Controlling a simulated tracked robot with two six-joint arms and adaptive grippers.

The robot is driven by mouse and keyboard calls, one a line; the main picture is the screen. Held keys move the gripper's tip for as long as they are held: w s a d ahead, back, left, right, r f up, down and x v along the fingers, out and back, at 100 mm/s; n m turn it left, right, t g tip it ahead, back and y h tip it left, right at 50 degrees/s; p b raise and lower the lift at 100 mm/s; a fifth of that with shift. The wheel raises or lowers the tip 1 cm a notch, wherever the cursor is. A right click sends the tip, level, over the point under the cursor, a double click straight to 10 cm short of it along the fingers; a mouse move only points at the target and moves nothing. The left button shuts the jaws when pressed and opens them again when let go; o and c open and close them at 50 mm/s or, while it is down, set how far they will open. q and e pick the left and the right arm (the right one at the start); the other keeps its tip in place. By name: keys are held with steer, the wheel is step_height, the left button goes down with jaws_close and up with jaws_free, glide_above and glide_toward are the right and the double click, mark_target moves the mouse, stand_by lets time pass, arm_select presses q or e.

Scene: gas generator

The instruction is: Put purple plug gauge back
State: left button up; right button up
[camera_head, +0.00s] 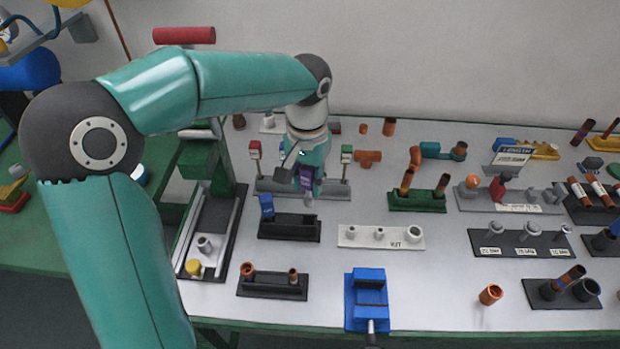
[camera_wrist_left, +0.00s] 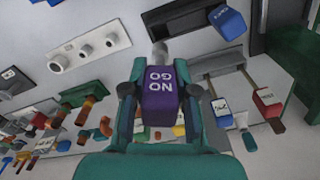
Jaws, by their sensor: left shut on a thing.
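My left gripper (camera_head: 303,172) is shut on the purple plug gauge (camera_head: 298,187). In the left wrist view the gauge (camera_wrist_left: 160,95) reads "NO GO" and sits between the two fingers, with its grey pin pointing away from the hand. The gauge is over or in front of the grey rack (camera_head: 332,191); the head view does not show whether it touches. A red-topped gauge (camera_head: 255,150) stands at the rack's left end and a green-topped gauge (camera_head: 346,153) near its right end. My arm hides the rack's middle. My right gripper is not in view.
A black holder (camera_head: 288,228) with a blue gauge (camera_head: 266,207) at its left end is just in front.

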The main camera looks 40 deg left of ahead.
mark_target(307, 197)
arm_select(q)
steer(key=shift+s+f+b, duration=0.1)
steer(key=shift+f+b, duration=1.65)
steer(key=shift+f, duration=0.5)
steer(key=shift+f, duration=0.25)
steer(key=shift+f+b, duration=1.9)
steer(key=shift+f, duration=0.5)
steer(key=shift+f, duration=0.1)
steer(key=o, duration=1)
steer(key=shift+o, duration=0.2)
